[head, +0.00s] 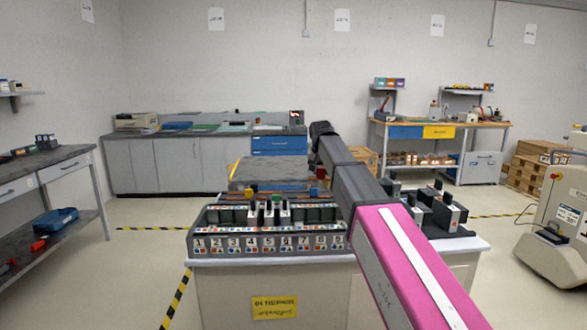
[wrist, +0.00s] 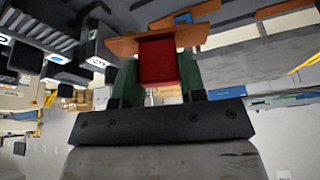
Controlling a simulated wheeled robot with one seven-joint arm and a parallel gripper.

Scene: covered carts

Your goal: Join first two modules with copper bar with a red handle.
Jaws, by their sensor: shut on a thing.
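My gripper (wrist: 158,85) is shut on the red handle (wrist: 158,62) of the copper bar (wrist: 150,43) in the wrist view. The bar lies crosswise past the green fingers; whether it touches anything cannot be told. In the head view my gripper and the bar are hidden behind my arm. In the wrist view, white-faced modules with black knobs (wrist: 97,45) show at upper left. Which two are first cannot be told.
More black and white modules (head: 440,210) stand on the cart's right side, beside my arm. Another grey-topped table (head: 270,173) is behind the cart. Workbenches stand at left (head: 50,165) and back right (head: 440,125). A pale machine (head: 560,225) stands at far right. Floor left of the cart is clear.

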